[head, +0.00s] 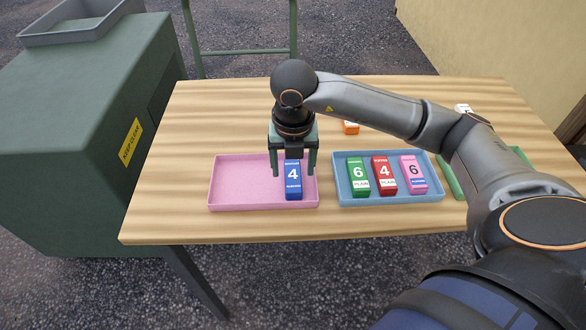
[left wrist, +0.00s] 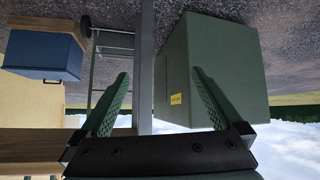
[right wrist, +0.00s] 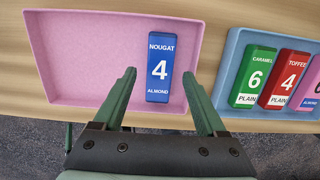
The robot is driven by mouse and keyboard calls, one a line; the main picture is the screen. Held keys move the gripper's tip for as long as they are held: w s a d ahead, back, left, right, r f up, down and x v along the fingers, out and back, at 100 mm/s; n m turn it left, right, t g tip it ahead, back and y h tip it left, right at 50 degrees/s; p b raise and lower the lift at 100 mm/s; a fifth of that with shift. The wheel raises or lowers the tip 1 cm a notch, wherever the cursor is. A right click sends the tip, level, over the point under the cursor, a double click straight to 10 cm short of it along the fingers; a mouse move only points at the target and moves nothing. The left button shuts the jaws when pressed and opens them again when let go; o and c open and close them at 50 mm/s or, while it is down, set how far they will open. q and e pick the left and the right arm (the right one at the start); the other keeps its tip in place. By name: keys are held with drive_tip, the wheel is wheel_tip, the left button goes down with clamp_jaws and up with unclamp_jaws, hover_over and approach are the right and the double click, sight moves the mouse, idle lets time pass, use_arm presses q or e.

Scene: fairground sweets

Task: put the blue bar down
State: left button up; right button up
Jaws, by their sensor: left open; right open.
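The blue bar (head: 292,181), marked 4, lies in the right part of the pink tray (head: 236,184). In the right wrist view the blue bar (right wrist: 159,68) reads nougat and almond, and the pink tray (right wrist: 75,60) is bare to its left. My right gripper (head: 292,172) is open above the bar; in the right wrist view its fingers (right wrist: 158,92) stand apart on either side of the bar's near end. My left gripper (left wrist: 165,98) is open and empty, away from the trays, with the green cabinet and a table edge behind it.
A blue tray (head: 388,203) to the right holds a green bar (head: 357,175), a red bar (head: 384,174) and a pink bar (head: 412,174). An orange item (head: 350,128) is behind. A green cabinet (head: 80,120) stands left of the wooden table (head: 225,110).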

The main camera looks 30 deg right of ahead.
sight(294, 181)
wheel_tip(294, 181, up, 10)
drive_tip(key=s+p, duration=0.1)
drive_tip(key=shift+a, duration=0.35)
